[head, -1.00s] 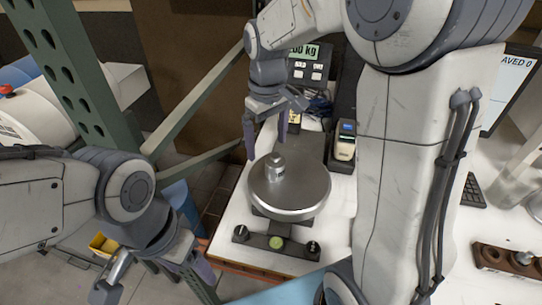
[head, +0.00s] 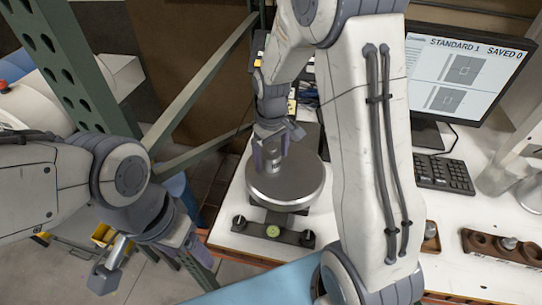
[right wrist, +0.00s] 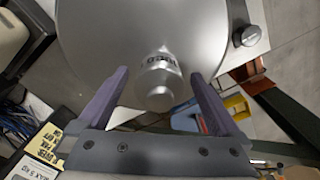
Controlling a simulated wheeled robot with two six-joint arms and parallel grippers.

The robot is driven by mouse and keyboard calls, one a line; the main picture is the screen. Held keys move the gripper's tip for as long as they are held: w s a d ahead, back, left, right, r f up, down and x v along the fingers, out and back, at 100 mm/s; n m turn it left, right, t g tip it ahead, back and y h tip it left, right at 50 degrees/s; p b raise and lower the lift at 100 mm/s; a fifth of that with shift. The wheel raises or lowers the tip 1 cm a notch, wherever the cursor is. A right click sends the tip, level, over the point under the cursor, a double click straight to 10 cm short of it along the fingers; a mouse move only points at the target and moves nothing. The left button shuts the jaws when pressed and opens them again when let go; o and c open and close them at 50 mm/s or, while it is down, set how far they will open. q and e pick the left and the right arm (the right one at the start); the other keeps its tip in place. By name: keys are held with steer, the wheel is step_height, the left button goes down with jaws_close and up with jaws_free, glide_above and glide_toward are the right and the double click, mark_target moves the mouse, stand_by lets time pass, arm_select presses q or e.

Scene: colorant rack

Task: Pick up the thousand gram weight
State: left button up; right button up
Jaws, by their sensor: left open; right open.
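The silver cylindrical weight with a knob (head: 273,181) stands upright on the round metal pan of the scale (head: 305,190). In the right wrist view the weight (right wrist: 158,86) shows engraved lettering, only partly readable. My right gripper (head: 273,158) is open at the weight, its fingers pointing down. In the right wrist view its two purple fingers (right wrist: 158,76) lie either side of the weight with gaps on both sides. My left gripper (head: 150,262) is open and empty at the lower left, away from the scale.
The scale's base with a green bubble level (head: 273,231) stands on the white table. A monitor (head: 465,80), a keyboard (head: 443,173) and a brown weight block (head: 505,248) are on the right. A green perforated post (head: 75,65) and rail stand at the left.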

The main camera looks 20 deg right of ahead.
jaws_close()
steer(key=shift+r, duration=0.15)
